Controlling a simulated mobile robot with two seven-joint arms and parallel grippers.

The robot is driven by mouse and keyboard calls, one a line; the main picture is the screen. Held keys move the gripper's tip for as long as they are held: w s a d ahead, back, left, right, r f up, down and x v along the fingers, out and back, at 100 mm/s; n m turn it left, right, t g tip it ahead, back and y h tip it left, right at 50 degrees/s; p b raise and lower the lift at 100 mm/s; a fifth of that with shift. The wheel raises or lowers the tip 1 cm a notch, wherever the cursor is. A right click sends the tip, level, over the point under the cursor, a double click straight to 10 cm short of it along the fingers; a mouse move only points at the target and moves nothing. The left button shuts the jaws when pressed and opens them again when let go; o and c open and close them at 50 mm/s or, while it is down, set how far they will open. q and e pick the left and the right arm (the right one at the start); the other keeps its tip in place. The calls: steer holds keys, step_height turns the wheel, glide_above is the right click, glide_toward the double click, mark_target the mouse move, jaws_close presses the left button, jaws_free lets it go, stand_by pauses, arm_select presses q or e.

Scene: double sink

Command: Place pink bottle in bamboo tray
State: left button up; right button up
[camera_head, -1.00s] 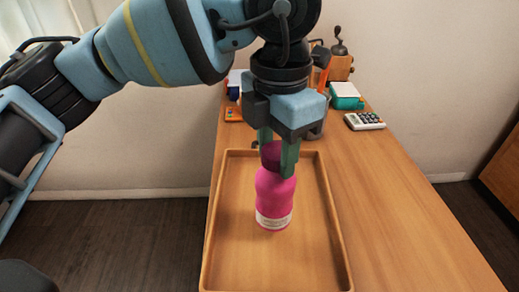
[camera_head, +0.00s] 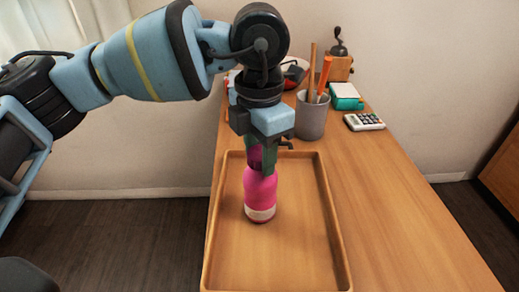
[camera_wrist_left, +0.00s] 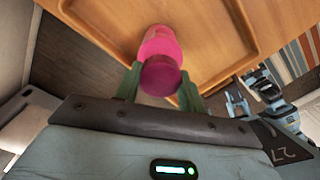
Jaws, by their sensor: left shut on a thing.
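The pink bottle (camera_head: 260,190) is upright with a pale band near its base. In the head view it shows over the left part of the bamboo tray (camera_head: 335,240); whether its base touches the tray floor I cannot tell. My left gripper (camera_head: 262,160) is shut on the bottle's darker top from above. In the left wrist view the bottle (camera_wrist_left: 158,65) sits between the green fingers (camera_wrist_left: 160,88), with the tray (camera_wrist_left: 222,60) beyond it. My right gripper is not in the head view.
Behind the tray stand a grey pen cup (camera_head: 312,115) with pencils, a calculator (camera_head: 364,121), a teal box (camera_head: 346,97) and a wooden grinder (camera_head: 340,62). The table right of the tray is clear.

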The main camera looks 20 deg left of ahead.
arm_select(q)
steer(key=shift+f, duration=0.15)
steer(key=o, duration=0.8)
steer(key=shift+o, duration=1)
step_height(320, 180, up, 12)
steer(key=shift+s, duration=0.1)
